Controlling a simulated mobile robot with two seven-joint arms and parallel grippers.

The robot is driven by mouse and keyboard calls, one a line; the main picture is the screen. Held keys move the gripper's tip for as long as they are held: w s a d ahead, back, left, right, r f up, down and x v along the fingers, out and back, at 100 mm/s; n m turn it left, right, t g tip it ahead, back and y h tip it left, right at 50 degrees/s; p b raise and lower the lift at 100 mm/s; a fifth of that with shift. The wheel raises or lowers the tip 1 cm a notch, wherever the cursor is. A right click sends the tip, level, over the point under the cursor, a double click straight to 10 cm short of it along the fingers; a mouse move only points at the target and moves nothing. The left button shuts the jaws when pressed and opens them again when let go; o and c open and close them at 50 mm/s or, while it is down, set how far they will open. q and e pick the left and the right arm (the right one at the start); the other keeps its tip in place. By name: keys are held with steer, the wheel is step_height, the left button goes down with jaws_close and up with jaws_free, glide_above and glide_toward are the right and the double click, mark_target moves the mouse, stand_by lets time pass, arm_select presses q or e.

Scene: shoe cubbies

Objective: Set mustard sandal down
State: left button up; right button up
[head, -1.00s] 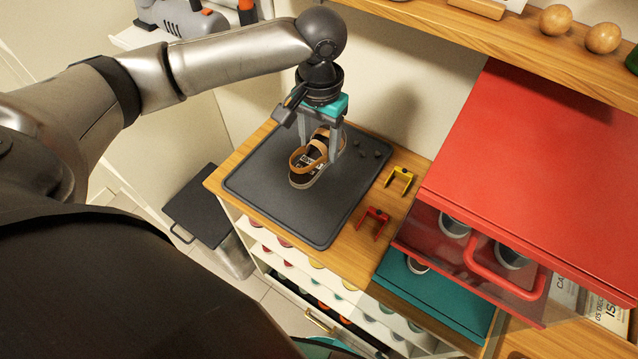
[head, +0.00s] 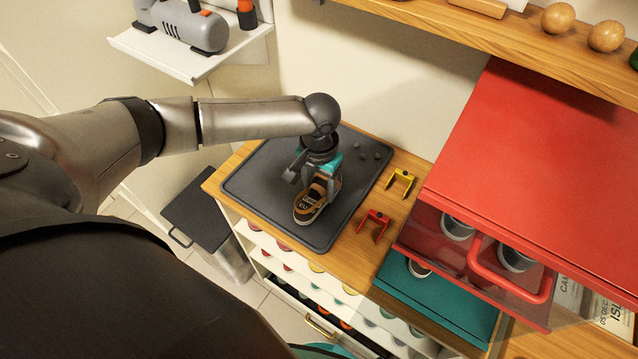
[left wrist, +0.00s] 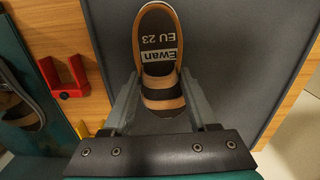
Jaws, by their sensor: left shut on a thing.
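The mustard sandal (head: 309,205) has a dark insole and tan-mustard straps. It is low over or on the dark grey tray (head: 255,190) on the wooden cabinet top; contact with the tray cannot be told for sure. My left gripper (head: 318,187) points down, shut on the sandal across its strap end. In the left wrist view the sandal (left wrist: 160,48) lies between the two fingers, and its insole label reads "Ewan EU 23". The left gripper's fingers (left wrist: 158,103) flank the straps. My right gripper is not in view.
A yellow bracket (head: 401,181) and a red bracket (head: 375,225) stand right of the tray. Small dark pebbles lie at its back right. A red cabinet (head: 540,150) rises at right, with a wooden shelf (head: 460,25) above. The tray's left part is clear.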

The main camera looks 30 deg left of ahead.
arm_select(q)
steer(key=shift+f, duration=0.2)
steer(key=o, duration=1.4)
